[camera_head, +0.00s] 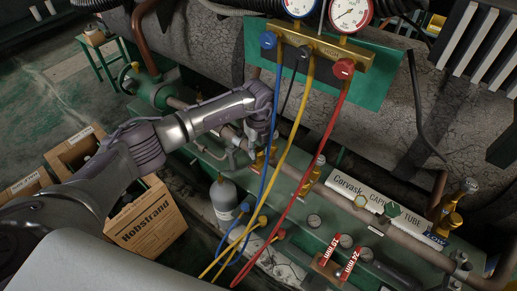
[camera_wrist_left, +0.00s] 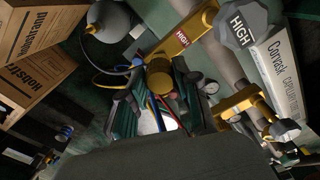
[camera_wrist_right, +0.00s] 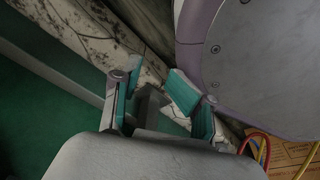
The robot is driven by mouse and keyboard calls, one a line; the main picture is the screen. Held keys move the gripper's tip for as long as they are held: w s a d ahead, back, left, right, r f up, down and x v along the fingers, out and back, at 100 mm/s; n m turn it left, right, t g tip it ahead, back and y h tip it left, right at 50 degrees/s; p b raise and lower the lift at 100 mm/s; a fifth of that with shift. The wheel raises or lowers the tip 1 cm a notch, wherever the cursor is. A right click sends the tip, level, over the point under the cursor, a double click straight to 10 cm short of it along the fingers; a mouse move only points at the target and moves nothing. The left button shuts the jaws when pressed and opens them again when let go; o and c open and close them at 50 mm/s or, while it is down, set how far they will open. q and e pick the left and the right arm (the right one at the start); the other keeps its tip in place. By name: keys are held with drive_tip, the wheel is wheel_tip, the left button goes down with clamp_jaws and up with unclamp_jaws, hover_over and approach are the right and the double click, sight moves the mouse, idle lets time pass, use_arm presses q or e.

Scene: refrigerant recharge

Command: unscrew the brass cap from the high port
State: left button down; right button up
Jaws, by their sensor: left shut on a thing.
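In the left wrist view, a brass valve body marked HIGH (camera_wrist_left: 186,40) runs diagonally at the top, with a round brass cap (camera_wrist_left: 160,84) at its near end. My left gripper (camera_wrist_left: 158,102) has its teal-padded fingers on either side of the cap, shut on it. In the head view, my left gripper (camera_head: 258,140) reaches down over the brass high port (camera_head: 259,161) on the pipe; the fingertips and cap are largely hidden there. My right gripper (camera_wrist_right: 155,92) shows only in its own wrist view, open and empty, beside a purple-and-grey arm part.
A brass gauge manifold (camera_head: 318,45) hangs above, with blue (camera_head: 272,130), yellow (camera_head: 301,105) and red (camera_head: 320,146) hoses hanging close to my left gripper. Other brass fittings (camera_head: 312,177) stand along the pipe. A grey cylinder (camera_head: 223,196) and cardboard boxes (camera_head: 150,220) sit below.

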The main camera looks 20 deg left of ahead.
sight(258, 149)
use_arm(q)
drive_tip(key=shift+r+p, duration=0.5)
drive_tip(key=shift+r, duration=0.15)
drive_tip(key=shift+r+p, duration=0.3)
drive_tip(key=shift+r, duration=0.05)
drive_tip(key=shift+r+p, duration=0.4)
drive_tip(key=shift+r, duration=0.15)
use_arm(e)
drive_tip(key=s+d+f+g, duration=0.1)
drive_tip(key=s+d+f, duration=0.1)
drive_tip(key=s, duration=0.8)
drive_tip(key=shift+d, duration=0.5)
use_arm(q)
drive_tip(key=shift+r, duration=0.1)
use_arm(e)
drive_tip(key=shift+s, duration=0.1)
